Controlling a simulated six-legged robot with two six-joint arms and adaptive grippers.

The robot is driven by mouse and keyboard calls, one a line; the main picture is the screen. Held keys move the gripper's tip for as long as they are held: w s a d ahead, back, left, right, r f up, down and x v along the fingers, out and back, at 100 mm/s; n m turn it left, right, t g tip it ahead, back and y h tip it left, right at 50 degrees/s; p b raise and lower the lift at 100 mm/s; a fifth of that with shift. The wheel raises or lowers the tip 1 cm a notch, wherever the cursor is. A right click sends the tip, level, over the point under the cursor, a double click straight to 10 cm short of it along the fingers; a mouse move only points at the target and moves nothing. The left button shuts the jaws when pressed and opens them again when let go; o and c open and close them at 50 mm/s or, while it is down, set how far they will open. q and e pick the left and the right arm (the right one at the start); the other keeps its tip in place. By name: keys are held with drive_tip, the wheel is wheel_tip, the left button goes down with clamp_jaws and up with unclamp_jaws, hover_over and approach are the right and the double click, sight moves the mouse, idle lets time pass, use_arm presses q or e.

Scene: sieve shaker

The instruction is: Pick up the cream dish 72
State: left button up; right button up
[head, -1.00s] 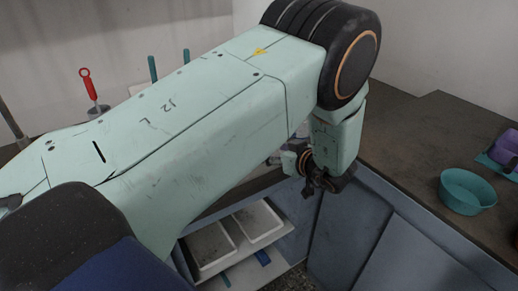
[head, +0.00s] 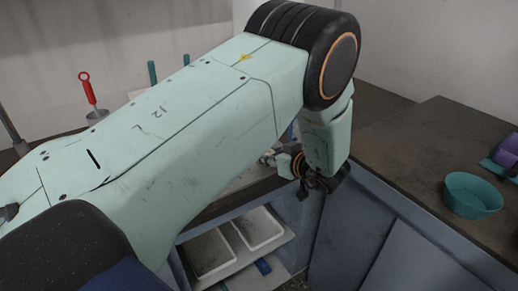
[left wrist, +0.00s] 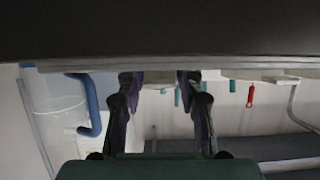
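I cannot make out a cream dish marked 72 in either view; my left arm hides much of the counter in the head view. My left gripper (head: 318,187) hangs in front of the blue-grey cabinet front, near the counter edge, left of the teal bowl. In the left wrist view its two dark fingers (left wrist: 160,80) stand apart with nothing between them, so it is open.
A teal bowl (head: 472,197) and a purple item (head: 508,150) stand on the brown right counter (head: 420,150). Two white trays (head: 259,228) sit in the low opening. A red-handled tool (head: 87,88) stands at the back left. The right counter's near part is clear.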

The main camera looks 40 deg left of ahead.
use_arm(q)
clamp_jaws()
wheel_tip(320, 180, up, 10)
drive_tip(key=p, duration=0.2)
drive_tip(key=shift+p, duration=0.4)
